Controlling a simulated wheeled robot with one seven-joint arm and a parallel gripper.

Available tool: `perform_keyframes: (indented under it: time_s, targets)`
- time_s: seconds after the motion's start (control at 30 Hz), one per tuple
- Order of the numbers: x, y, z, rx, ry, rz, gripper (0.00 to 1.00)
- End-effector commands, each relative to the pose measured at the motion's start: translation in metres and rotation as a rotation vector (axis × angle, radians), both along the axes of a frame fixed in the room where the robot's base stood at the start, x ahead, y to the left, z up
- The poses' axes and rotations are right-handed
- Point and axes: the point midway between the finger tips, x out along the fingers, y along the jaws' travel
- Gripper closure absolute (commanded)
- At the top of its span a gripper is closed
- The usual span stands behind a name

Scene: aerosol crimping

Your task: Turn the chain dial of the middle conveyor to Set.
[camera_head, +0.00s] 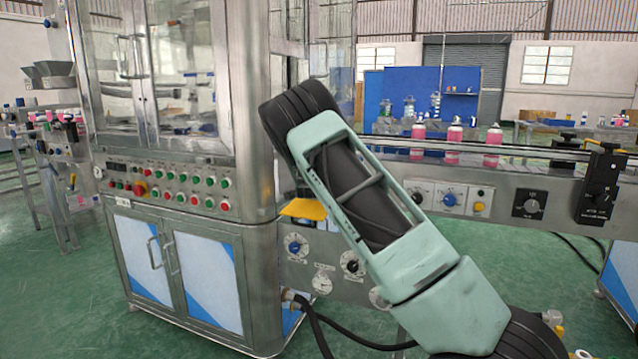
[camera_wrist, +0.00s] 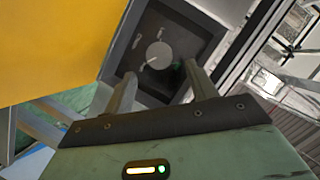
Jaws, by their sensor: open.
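In the wrist view a round grey dial knob (camera_wrist: 158,54) sits on a dark square plate (camera_wrist: 190,32). The plate looks tilted in this view, and its small markings are too blurred to read. My gripper (camera_wrist: 160,80) is open, with one finger to each side below the knob. The fingers reach over the plate's lower edge, and nothing is between them. I cannot tell whether they touch the plate. In the head view my arm covers this dial and my gripper.
A yellow plate (camera_head: 303,209) juts out beside the machine cabinet; it fills the wrist view's upper left (camera_wrist: 50,45). A similar black dial panel (camera_head: 529,204) is on the conveyor at right. Pink bottles (camera_head: 453,143) stand on the belt. Blue (camera_head: 294,246) and black (camera_head: 350,263) knobs sit lower.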

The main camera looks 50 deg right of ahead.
Motion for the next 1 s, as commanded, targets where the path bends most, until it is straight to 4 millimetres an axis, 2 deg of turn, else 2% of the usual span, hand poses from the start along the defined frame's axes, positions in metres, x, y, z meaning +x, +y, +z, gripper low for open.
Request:
perform_keyframes:
  time_s: [0.1, 0.3, 0.67, 0.7, 0.8, 0.87, 1.0]
  targets:
    - [0.013, -0.016, -0.006, -0.001, 0.000, 0.000, 0.43]
    - [0.025, -0.030, -0.010, -0.002, 0.000, 0.000, 0.43]
    - [0.028, -0.034, -0.012, 0.000, 0.000, 0.000, 0.43]
    - [0.028, -0.034, -0.012, 0.000, 0.000, 0.000, 0.45]
    - [0.028, -0.034, -0.011, 0.000, 0.000, 0.000, 0.73]
    - [0.028, -0.034, -0.012, 0.001, 0.000, 0.001, 0.88]
    - [0.028, -0.033, -0.012, 0.000, 0.002, 0.000, 0.87]
